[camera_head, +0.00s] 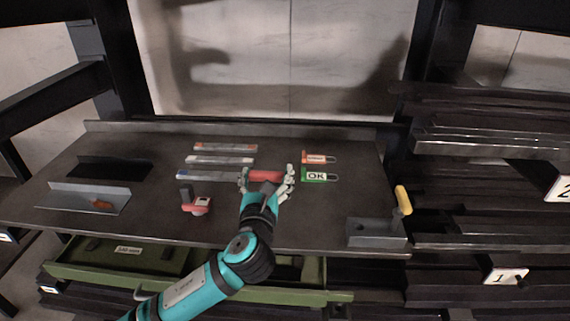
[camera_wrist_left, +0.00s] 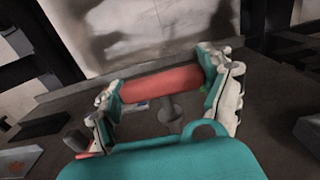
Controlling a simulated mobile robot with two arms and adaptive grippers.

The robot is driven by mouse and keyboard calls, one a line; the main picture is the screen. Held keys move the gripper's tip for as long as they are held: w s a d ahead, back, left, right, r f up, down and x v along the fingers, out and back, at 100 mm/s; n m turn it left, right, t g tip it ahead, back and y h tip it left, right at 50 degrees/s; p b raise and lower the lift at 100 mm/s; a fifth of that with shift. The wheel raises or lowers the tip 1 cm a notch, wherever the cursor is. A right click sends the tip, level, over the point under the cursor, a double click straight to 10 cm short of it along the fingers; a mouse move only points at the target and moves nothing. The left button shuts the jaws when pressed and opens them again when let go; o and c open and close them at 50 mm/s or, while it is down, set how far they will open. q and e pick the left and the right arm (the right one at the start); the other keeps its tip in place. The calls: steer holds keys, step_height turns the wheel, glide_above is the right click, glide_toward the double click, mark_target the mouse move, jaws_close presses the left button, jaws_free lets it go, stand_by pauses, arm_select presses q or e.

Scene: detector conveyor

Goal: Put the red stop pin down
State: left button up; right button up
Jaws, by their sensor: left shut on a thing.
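My left gripper (camera_head: 266,181) is shut on the red stop pin (camera_head: 265,175), with a finger at each end of its red bar. In the left wrist view, the red bar (camera_wrist_left: 162,84) lies crosswise between the fingers (camera_wrist_left: 162,95). A grey stem with a round flange hangs below the bar. The gripper is over the middle of the dark worktable (camera_head: 320,220). I cannot tell whether the pin touches the tabletop. My right gripper is not in view.
A red-and-grey fixture (camera_head: 197,205) stands left of the gripper. Several flat bars (camera_head: 220,160) lie behind it. A green OK tag (camera_head: 315,174) and an orange tag (camera_head: 314,158) lie right. A grey block (camera_head: 375,234) with a yellow handle stands front right. A green drawer (camera_head: 110,272) is open below.

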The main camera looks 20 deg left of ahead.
arm_select(q)
steer(key=w+d+f, duration=0.2)
steer(key=w, duration=0.4)
steer(key=w+d+f, duration=0.2)
steer(key=w, duration=0.4)
steer(key=shift+f, duration=0.5)
steer(key=o, duration=1.2)
steer(key=shift+o, duration=0.2)
steer(key=v, duration=1.2)
steer(key=shift+r, duration=0.2)
